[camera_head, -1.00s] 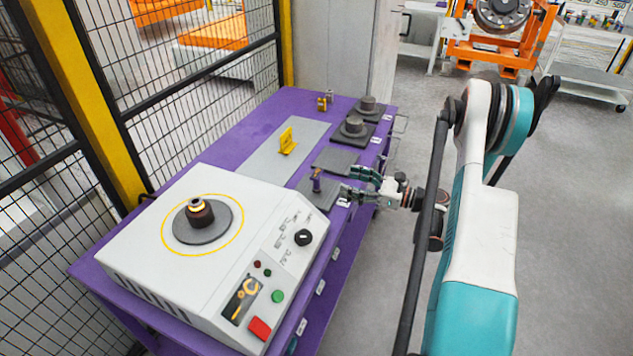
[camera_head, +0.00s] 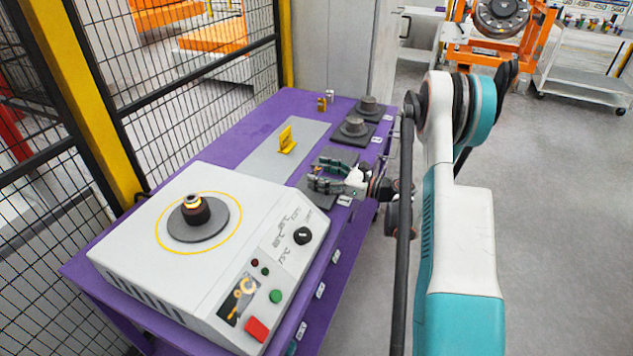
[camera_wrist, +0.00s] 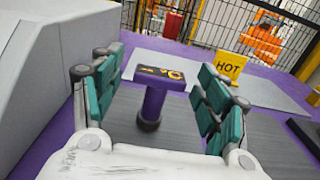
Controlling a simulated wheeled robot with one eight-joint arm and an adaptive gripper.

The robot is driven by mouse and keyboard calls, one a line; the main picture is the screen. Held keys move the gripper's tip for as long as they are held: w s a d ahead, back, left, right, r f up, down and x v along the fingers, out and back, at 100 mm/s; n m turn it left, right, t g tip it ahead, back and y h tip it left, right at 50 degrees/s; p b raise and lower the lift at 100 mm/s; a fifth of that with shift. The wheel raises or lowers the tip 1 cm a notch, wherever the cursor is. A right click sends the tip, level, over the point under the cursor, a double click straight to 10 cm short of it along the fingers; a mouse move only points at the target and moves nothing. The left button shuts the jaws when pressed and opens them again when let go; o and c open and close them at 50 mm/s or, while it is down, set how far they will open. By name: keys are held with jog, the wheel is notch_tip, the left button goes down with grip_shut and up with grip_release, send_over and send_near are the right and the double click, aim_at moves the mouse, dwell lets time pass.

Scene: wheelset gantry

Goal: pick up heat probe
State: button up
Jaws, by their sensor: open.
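The heat probe (camera_wrist: 154,96) is a purple upright piece with a dark base and a flat top bearing orange marks. It stands on a dark grey pad (camera_wrist: 175,140) in the wrist view. My gripper (camera_wrist: 160,92) is open, with its teal-padded fingers on either side of the probe. Gaps show between the fingers and the probe. In the head view my gripper (camera_head: 318,174) is over the dark pads at the table's right edge and mostly hides the probe.
A white heater box (camera_head: 210,255) with a ringed part on top stands close on the left. A yellow HOT sign (camera_head: 286,140) stands behind the pads. Dark parts (camera_head: 355,126) sit on pads farther back on the purple table (camera_head: 225,145). A mesh fence borders the far left.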

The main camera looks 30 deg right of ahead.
jog(key=c, duration=1.2)
